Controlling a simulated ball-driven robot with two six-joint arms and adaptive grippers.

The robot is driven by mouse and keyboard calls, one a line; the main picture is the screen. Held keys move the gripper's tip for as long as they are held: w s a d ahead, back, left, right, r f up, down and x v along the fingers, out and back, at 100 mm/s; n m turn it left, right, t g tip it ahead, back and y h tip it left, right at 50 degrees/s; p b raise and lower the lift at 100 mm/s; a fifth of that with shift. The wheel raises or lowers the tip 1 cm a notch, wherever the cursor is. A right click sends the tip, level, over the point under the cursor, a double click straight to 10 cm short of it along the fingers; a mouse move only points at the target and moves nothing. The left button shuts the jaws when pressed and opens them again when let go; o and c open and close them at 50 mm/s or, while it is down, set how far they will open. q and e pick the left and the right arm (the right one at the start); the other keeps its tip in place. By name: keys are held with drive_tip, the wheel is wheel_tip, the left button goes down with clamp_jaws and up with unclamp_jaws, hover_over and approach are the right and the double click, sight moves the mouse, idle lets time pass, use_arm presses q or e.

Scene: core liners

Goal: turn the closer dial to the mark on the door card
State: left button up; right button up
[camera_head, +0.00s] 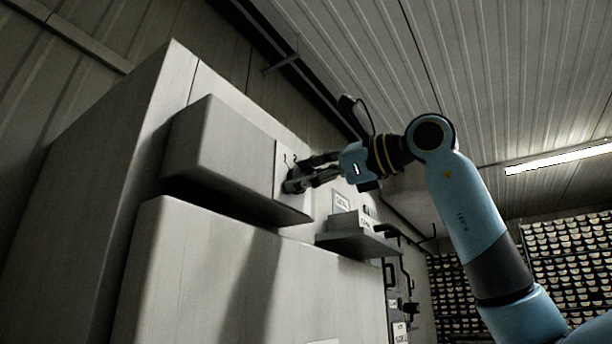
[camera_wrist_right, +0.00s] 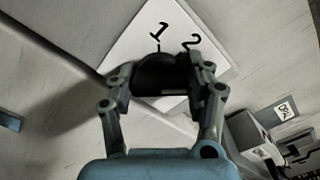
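The closer (camera_head: 215,150) is a grey box mounted high above a grey door panel (camera_head: 240,290). Its dial (camera_wrist_right: 160,72) is a dark round knob on a white plate (camera_wrist_right: 130,45) marked 1 and 2; a short line at its top edge lies just below the 1. My right gripper (camera_head: 297,180) is at the closer's end face; in the right wrist view its two fingers (camera_wrist_right: 160,82) are at either side of the dial and look closed against it. The finger tips partly cover the dial and plate. A pale card (camera_head: 325,341) shows at the bottom edge, unreadable. My left gripper is not in view.
A shelf (camera_head: 358,243) with a labelled box (camera_head: 349,222) juts out below and right of the closer. A small card (camera_head: 341,203) is on the wall behind it. Racks of trays (camera_head: 570,255) stand at the far right. The ceiling is above my right arm.

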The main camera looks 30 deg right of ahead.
drive_tip(key=c, duration=0.6)
drive_tip(key=shift+o, duration=0.2)
drive_tip(key=shift+n, duration=0.4)
drive_tip(key=n+p, duration=0.1)
drive_tip(key=n, duration=0.2)
drive_tip(key=n+p, duration=0.1)
drive_tip(key=n, duration=0.2)
drive_tip(key=shift+f+n+p, duration=0.1)
drive_tip(key=shift+n+p, duration=0.2)
drive_tip(key=n+p, duration=0.1)
drive_tip(key=n, duration=0.4)
drive_tip(key=shift+f, duration=0.1)
drive_tip(key=n+p, duration=0.1)
drive_tip(key=n, duration=0.4)
drive_tip(key=shift+f, duration=0.15)
drive_tip(key=shift+n, duration=0.4)
